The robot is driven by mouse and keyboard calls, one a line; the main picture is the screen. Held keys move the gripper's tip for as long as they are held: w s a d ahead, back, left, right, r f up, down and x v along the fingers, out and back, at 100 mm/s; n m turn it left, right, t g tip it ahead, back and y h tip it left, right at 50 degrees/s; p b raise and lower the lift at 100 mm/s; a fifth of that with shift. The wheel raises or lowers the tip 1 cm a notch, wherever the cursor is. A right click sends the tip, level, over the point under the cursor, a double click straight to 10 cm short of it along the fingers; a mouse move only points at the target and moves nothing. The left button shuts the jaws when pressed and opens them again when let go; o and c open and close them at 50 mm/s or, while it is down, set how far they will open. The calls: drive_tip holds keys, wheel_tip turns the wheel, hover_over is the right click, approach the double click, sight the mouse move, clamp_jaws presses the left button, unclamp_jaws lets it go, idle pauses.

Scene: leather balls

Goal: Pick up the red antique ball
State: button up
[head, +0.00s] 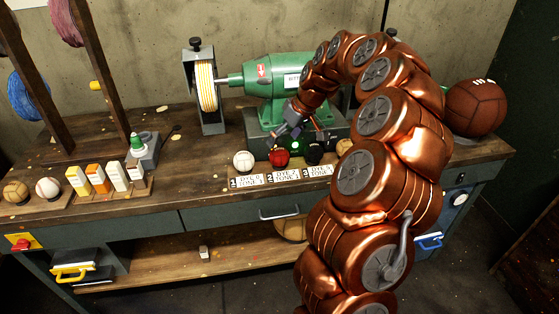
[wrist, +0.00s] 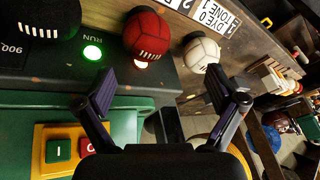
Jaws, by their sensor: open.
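The red ball (head: 279,157) sits on the workbench in front of the green machine, between a white ball (head: 243,160) and a black ball (head: 313,153). In the wrist view the red ball (wrist: 146,34) is at the top centre, with white stitching on its lower side. My gripper (head: 291,128) is above and near the red ball in the head view. In the wrist view my gripper (wrist: 162,90) is open and empty, its two fingers apart, with the red ball beyond the fingertips. The white ball (wrist: 201,53) is beyond the right finger.
The green grinder (head: 275,90) and its lit base stand right behind the balls. Number cards (head: 285,174) lie in front of them. A tan ball (head: 344,147) is beside my arm. A large brown ball (head: 475,107) sits at right; bottles (head: 100,178) stand left.

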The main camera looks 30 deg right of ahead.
sight(282, 150)
drive_tip(key=shift+w+d+f, duration=0.1)
drive_tip(key=shift+d+f, duration=0.15)
drive_tip(key=shift+d, duration=0.25)
drive_tip(key=shift+d+f, duration=0.1)
drive_tip(key=shift+f, duration=0.15)
drive_tip(key=shift+x, duration=1.15)
drive_tip(key=shift+f+p, duration=0.4)
drive_tip(key=shift+f, duration=0.15)
drive_tip(key=p+x, duration=0.1)
drive_tip(key=x, duration=0.3)
drive_tip(key=shift+d+f, duration=0.1)
drive_tip(key=shift+f, duration=0.05)
drive_tip(key=shift+c, duration=0.3)
drive_tip(key=c, duration=1)
drive_tip(key=shift+o, duration=0.2)
